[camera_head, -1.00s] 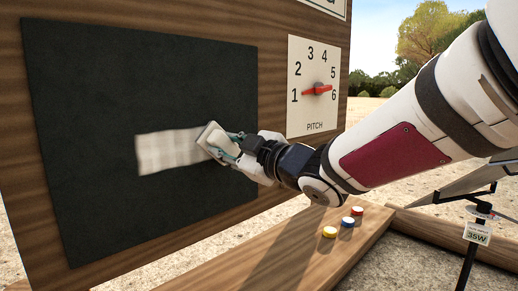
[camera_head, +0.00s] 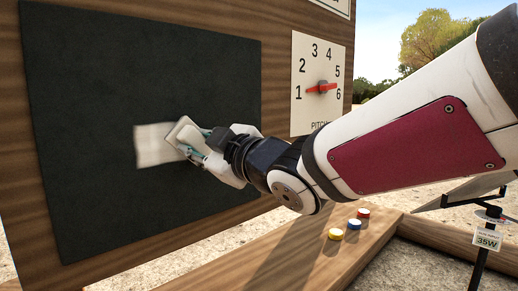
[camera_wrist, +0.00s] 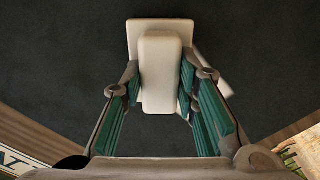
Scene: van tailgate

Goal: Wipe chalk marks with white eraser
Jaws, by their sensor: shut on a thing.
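The white eraser (camera_head: 184,133) is in my gripper (camera_head: 198,146), held against the dark chalkboard (camera_head: 100,90). In the wrist view the eraser (camera_wrist: 161,72) sits between the two green-padded fingers of my gripper (camera_wrist: 160,88), which are shut on its raised handle. A pale, smeared chalk patch (camera_head: 155,147) shows on the board just left of the eraser. The eraser and gripper cover the patch's right end. The board to the right of the gripper looks dark.
A pitch dial (camera_head: 320,88) with a red pointer is on the wooden panel right of the board. Yellow, blue and red buttons (camera_head: 354,224) sit on the wooden ledge (camera_head: 285,255) below. A stand with a 35W label (camera_head: 487,240) is at the lower right.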

